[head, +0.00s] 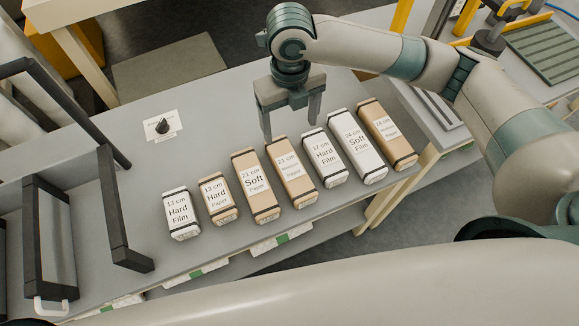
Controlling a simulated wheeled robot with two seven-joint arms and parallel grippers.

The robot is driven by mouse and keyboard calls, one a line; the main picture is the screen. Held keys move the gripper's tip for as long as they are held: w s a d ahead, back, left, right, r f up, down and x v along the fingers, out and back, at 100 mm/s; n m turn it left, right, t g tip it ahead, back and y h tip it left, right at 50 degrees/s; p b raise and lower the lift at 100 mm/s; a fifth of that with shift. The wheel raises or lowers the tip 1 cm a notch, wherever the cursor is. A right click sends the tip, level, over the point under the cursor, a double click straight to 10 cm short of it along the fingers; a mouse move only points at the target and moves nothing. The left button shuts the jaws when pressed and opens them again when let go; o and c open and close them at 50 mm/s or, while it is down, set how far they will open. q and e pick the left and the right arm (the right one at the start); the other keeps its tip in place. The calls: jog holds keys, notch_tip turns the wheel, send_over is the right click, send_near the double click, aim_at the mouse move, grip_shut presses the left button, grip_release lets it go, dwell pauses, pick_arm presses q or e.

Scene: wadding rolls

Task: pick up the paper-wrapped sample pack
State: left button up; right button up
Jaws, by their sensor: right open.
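A row of wrapped packs lies on the grey table (110,175). The brown paper-wrapped ones are "13 cm Hard Paper" (217,198), "21 cm Soft Paper" (254,186), another 21 cm paper pack (289,172) and a 19 cm paper pack (386,133) at the right end; the middle word on the last two is too small to read. White film packs are 13 cm Hard (180,212), 17 cm Hard (324,157) and 19 cm Soft (357,145). My right gripper (291,128) is open and empty, pointing down over the far side of the row near the second 21 cm pack. My left gripper is out of view.
A white card (163,126) with a small dark pointed object on it lies behind the row's left end. Dark upright frames (112,205) stand at the left. The table between card and frames is clear. The packs lie near the table's front edge.

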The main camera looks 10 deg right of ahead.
jog(key=shift+f, duration=0.1)
jog(key=p, duration=0.3)
send_over(288, 162)
jog(key=f, duration=1)
jog(key=shift+d+f, duration=0.25)
jog(key=shift+f, duration=0.15)
jog(key=shift+w+f, duration=0.1)
jog(key=shift+f, duration=0.5)
jog(key=shift+f+p, duration=0.35)
jog(key=shift+p, duration=0.2)
jog(key=f, duration=0.1)
jog(key=f+p, duration=0.1)
jog(key=f, duration=0.2)
jog(key=shift+a+p, duration=0.25)
jog(key=shift+p, duration=0.15)
jog(key=shift+f, duration=0.25)
